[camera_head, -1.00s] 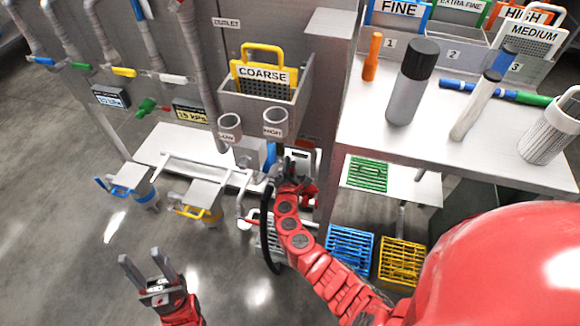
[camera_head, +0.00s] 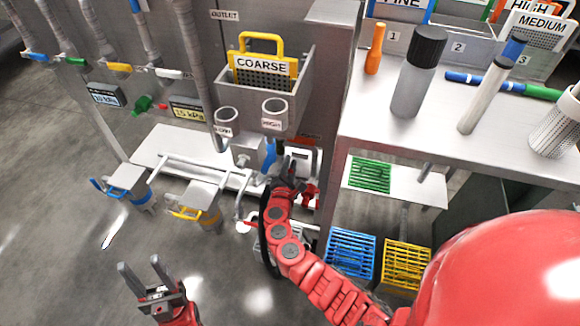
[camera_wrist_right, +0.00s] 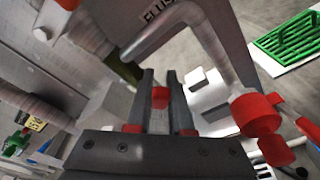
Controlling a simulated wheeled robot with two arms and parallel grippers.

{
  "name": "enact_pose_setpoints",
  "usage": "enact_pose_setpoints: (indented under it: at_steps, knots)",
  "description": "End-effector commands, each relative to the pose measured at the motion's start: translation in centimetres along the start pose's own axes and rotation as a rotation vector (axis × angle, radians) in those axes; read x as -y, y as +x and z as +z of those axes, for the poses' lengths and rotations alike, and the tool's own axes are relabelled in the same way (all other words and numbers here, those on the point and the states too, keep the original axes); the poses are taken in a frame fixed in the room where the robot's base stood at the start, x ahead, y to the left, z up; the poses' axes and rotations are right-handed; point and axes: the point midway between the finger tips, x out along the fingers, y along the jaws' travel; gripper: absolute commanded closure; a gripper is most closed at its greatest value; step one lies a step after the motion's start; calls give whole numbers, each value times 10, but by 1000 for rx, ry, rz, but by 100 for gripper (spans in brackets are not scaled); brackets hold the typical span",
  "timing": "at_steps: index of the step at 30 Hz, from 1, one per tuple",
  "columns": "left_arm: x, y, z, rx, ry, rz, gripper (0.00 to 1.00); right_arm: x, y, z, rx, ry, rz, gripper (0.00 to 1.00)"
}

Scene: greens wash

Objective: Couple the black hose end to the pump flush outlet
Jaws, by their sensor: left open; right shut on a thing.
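My right gripper (camera_head: 288,168) is shut low in front of the cabinet, below the cup marked HIGH, beside a white pump-like unit (camera_head: 303,160). The black hose (camera_head: 266,245) hangs in a curve from beside this gripper. In the right wrist view the gripper (camera_wrist_right: 158,82) has a small grey and red piece (camera_wrist_right: 160,98) between its fingers, apparently the hose end. A grey bent pipe by the FLUSH label, apparently the flush outlet (camera_wrist_right: 208,45), comes down to the right, apart from the fingers, with a red end (camera_wrist_right: 255,113). My left gripper (camera_head: 140,268) is open and empty over the floor.
A grey bin with the yellow COARSE basket (camera_head: 262,66) is above the right gripper. A white bench (camera_head: 175,150) stands left of it, with yellow and blue handled items. Blue (camera_head: 350,252) and yellow (camera_head: 405,264) crates stand right. Bottles stand on the shelf (camera_head: 385,145).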

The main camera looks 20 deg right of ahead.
Motion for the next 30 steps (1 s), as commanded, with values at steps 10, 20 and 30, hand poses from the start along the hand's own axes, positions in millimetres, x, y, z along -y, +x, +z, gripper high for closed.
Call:
enact_pose_setpoints:
  at_steps: [10,20,30]
  knots:
    - [-1,-16,3,0,0,0,50,2,-2,-1,50,0,-1,100]
    - [-1,-27,5,0,0,0,50,2,-3,-1,92,1,-1,100]
    - [-2,-37,6,0,0,0,50,1,-5,-1,130,0,0,100]
